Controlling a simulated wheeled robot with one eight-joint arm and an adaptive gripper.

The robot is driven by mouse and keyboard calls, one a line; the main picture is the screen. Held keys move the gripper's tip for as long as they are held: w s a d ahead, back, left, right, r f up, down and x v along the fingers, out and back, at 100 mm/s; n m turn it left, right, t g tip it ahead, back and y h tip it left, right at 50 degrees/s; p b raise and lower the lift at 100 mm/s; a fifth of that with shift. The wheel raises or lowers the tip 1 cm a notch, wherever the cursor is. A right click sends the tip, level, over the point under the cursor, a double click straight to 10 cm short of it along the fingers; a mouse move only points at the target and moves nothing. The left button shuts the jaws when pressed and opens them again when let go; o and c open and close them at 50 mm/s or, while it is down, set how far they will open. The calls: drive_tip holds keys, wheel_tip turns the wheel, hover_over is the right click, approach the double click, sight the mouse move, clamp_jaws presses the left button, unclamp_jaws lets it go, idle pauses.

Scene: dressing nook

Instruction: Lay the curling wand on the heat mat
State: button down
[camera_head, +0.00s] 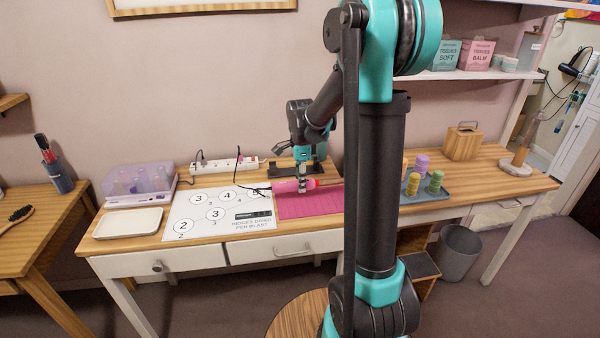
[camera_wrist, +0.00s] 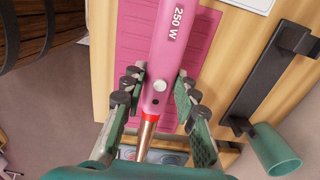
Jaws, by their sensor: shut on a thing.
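The curling wand is pink (camera_head: 285,187) with a red band and a copper-coloured barrel. In the wrist view the wand (camera_wrist: 172,50) runs lengthwise between the fingers, its "250 W" print facing the camera. My gripper (camera_head: 302,186) is shut on the wand's handle, near the red band. The gripper also shows in the wrist view (camera_wrist: 160,92). The heat mat (camera_head: 305,206) is a magenta ridged rectangle on the table. The wand is over the back part of the mat, which also shows beneath it in the wrist view (camera_wrist: 133,38). I cannot tell whether the wand touches the mat.
A dark stand (camera_head: 285,171) is behind the mat. A numbered white sheet (camera_head: 205,228) is left of it, with a white tray (camera_head: 128,223) and a clear purple box (camera_head: 140,184) beyond. A power strip (camera_head: 225,164) lies behind. A blue-grey tray (camera_head: 428,194) with rollers is to the right.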

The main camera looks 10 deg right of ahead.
sight(301, 202)
idle(0.3)
drive_tip(key=shift+f, duration=2.8)
drive_tip(key=c, duration=1.1)
unclamp_jaws()
wheel_tip(301, 202, up, 12)
drive_tip(key=shift+r, duration=0.1)
